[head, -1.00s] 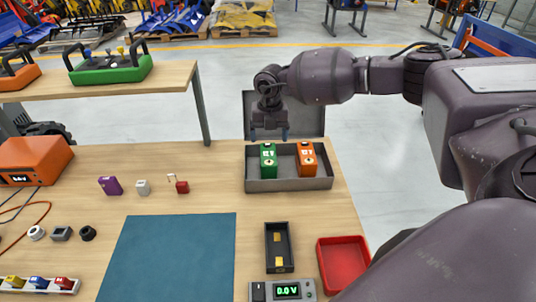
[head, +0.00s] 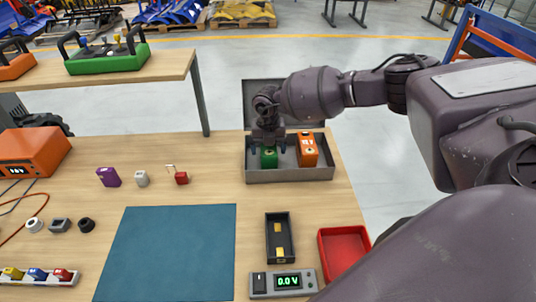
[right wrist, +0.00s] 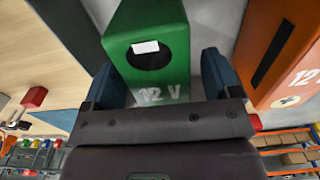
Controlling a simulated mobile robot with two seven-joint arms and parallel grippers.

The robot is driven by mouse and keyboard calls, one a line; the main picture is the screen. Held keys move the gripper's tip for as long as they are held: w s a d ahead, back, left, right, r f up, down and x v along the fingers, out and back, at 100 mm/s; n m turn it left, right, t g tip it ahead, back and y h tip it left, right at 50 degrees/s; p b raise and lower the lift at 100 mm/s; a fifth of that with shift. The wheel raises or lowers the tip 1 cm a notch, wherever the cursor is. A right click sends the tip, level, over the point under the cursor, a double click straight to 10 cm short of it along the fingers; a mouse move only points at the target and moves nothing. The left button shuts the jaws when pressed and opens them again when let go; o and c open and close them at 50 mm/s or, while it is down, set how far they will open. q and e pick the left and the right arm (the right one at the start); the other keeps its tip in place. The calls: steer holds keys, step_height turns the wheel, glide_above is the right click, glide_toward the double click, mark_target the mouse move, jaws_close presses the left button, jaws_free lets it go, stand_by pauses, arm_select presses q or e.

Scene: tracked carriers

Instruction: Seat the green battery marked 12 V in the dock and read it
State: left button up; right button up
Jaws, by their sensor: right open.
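The green battery (head: 269,158) stands in the grey lidded case, and its 12 V marking shows in the right wrist view (right wrist: 150,45). My right gripper (head: 269,148) is over it, pointing down. Its open blue-grey fingers (right wrist: 168,85) are on either side of the battery's top; whether they touch it I cannot tell. An orange battery (head: 307,149), also marked 12 V, stands to the right in the same case (head: 290,175). The black dock (head: 268,242) is empty, with brass contacts inside. The meter (head: 283,283) in front of it reads 0.0 V. My left gripper is not in view.
A red tray (head: 344,246) lies right of the dock. A blue mat (head: 168,255) covers the table's middle. Small purple, white and red items stand behind it. An orange device (head: 35,152) is at the left. The case's raised lid (head: 317,105) stands behind the batteries.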

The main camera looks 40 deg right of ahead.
steer(key=shift+f, duration=0.5)
steer(key=shift+c, duration=0.3)
jaws_close()
steer(key=shift+r, duration=0.15)
